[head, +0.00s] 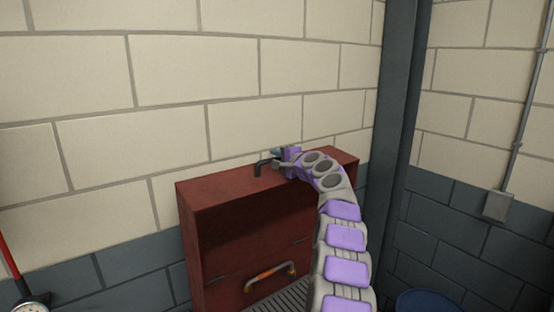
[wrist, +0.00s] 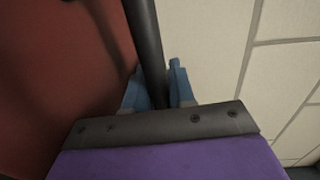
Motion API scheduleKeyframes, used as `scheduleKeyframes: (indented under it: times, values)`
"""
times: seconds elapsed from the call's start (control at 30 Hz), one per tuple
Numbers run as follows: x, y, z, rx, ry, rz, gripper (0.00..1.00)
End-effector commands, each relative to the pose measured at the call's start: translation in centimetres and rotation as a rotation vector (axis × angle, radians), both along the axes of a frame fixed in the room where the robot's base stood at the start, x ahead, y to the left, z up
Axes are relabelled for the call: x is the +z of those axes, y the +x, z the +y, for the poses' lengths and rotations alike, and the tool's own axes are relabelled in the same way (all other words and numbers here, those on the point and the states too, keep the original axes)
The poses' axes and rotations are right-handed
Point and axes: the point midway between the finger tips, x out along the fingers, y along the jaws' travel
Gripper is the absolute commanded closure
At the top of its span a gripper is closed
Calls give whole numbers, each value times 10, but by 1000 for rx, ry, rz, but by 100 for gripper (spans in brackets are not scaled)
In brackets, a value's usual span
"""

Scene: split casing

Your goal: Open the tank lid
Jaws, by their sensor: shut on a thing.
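The red tank (head: 215,196) stands against the wall, and its flat top looks level. A dark bent handle (head: 258,169) rises from the top, near the wall side. My gripper (head: 277,157) reaches over the tank top from the right and is at this handle. In the wrist view the dark bar of the handle (wrist: 148,40) runs between the blue fingers of my gripper (wrist: 157,80), which are closed around it. The bar's lower end is hidden behind the gripper's dark edge. Part of the tank top is hidden by my arm in the head view.
An orange-brown handle (head: 270,276) is on the tank's front, above a grey grating (head: 282,300). A pale block wall (head: 170,70) is close behind the tank. A dark column (head: 400,95) stands to the right, with a blue round object (head: 428,300) low beside it.

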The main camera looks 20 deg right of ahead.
Motion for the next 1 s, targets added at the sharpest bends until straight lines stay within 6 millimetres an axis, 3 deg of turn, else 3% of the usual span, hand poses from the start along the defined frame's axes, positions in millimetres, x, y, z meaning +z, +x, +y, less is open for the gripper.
scheduleKeyframes:
  times: [0.1,0.57,1.0]
  values:
    - [-2,0,0,1,0,3,100]
    - [-5,0,0,1,0,3,100]
    - [-15,-25,-10,-2,16,-48,100]
